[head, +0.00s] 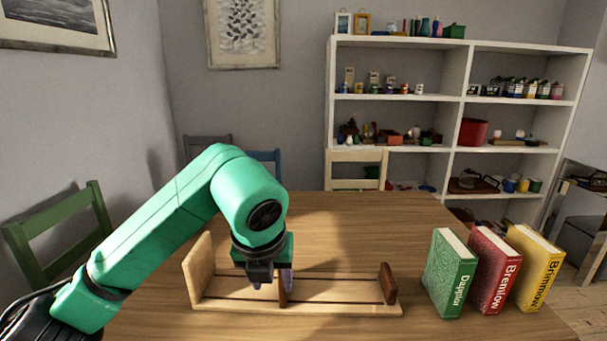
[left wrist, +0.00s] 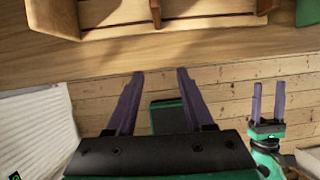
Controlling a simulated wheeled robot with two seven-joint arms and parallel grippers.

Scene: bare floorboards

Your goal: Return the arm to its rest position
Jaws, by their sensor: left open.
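My left gripper (head: 272,280) hangs fingers-down in front of a wooden book rack (head: 340,307) in the head view. Its two purple fingers are apart with nothing between them, as the left wrist view (left wrist: 157,98) also shows. In that view the rack (left wrist: 130,20) lies at the top edge, clear of the fingertips. The rack has a tall left end, a middle divider partly hidden by my gripper and a low dark right end (head: 388,284). It holds no books. My right gripper (left wrist: 268,105) shows at the right of the left wrist view, its fingers apart and empty.
A green book (head: 450,275), a red book (head: 495,272) and a yellow book (head: 537,268) stand upright on the wooden table (head: 390,215), right of the rack. Chairs surround the table, including a green one (head: 60,235). White shelves (head: 455,95) stand behind.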

